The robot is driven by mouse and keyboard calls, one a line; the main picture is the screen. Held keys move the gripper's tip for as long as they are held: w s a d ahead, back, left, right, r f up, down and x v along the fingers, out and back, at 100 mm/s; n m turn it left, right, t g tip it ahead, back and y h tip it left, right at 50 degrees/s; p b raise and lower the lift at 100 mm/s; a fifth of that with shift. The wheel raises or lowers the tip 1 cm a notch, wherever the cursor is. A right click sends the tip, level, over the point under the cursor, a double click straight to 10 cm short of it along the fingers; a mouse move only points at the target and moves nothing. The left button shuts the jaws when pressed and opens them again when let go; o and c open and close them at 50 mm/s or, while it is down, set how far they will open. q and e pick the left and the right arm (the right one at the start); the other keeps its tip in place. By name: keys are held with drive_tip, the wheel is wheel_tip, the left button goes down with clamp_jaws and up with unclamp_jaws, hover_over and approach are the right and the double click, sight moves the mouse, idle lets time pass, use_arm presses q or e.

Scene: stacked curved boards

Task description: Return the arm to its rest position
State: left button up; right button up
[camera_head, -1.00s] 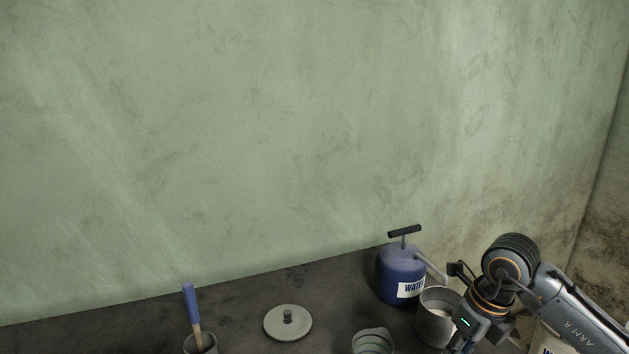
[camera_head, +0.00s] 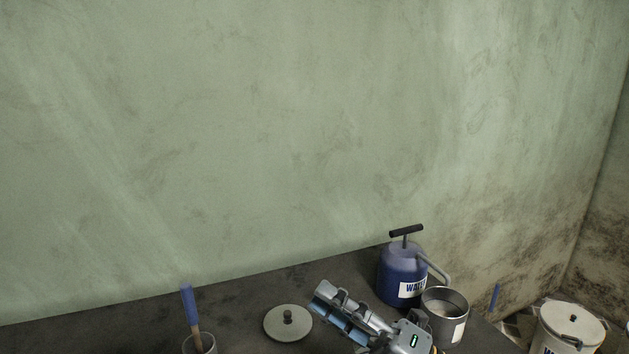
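My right gripper (camera_head: 320,294) is low in the head view, its fingers pointing up and left over the dark table (camera_head: 240,305). Its tips are close to the right side of the round grey lid (camera_head: 273,325) in the picture. The two fingers lie side by side, with a bluish strip along the lower one. I cannot tell whether they are apart or closed, and no object shows in them. Most of the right arm is below the picture's lower edge. My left gripper is not in view.
A blue water can (camera_head: 390,262) and a grey metal cup (camera_head: 458,305) stand right of the gripper. A blue-handled tool (camera_head: 188,305) stands in a cup (camera_head: 207,341) at left. A white lidded bucket (camera_head: 555,335) is at far right. A green wall (camera_head: 250,150) rises behind.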

drive_tip(key=w+d+f+m+t+h, duration=0.2)
drive_tip(key=d+m+t+h, duration=0.35)
drive_tip(key=m, duration=0.35)
drive_tip(key=w+d+f+m+t+h, duration=0.2)
drive_tip(key=d+m+t+h, duration=0.4)
drive_tip(key=m, duration=0.3)
drive_tip(key=s+d+f+m+g+h, duration=0.1)
drive_tip(key=d+f+m+g+h, duration=0.3)
drive_tip(key=f, duration=0.3)
drive_tip(key=s+d+f+m+g+h, duration=0.25)
drive_tip(key=f+m+h, duration=0.25)
drive_tip(key=f, duration=0.3)
drive_tip(key=s+f+m+g, duration=0.2)
drive_tip(key=s+f+g, duration=0.5)
drive_tip(key=s, duration=0.4)
drive_tip(key=s+f+m+g, duration=0.2)
drive_tip(key=s+f+g, duration=0.3)
drive_tip(key=s+f, duration=0.55)
wheel_tip(320, 180, down, 24)
drive_tip(key=s+f+g, duration=0.1)
drive_tip(key=s+d+f+g, duration=0.1)
drive_tip(key=s+d+f, duration=0.2)
drive_tip(key=s+f, duration=1.3)
drive_tip(key=shift+s, duration=0.6)
drive_tip(key=shift+f+y, duration=0.1)
drive_tip(key=shift+y, duration=0.15)
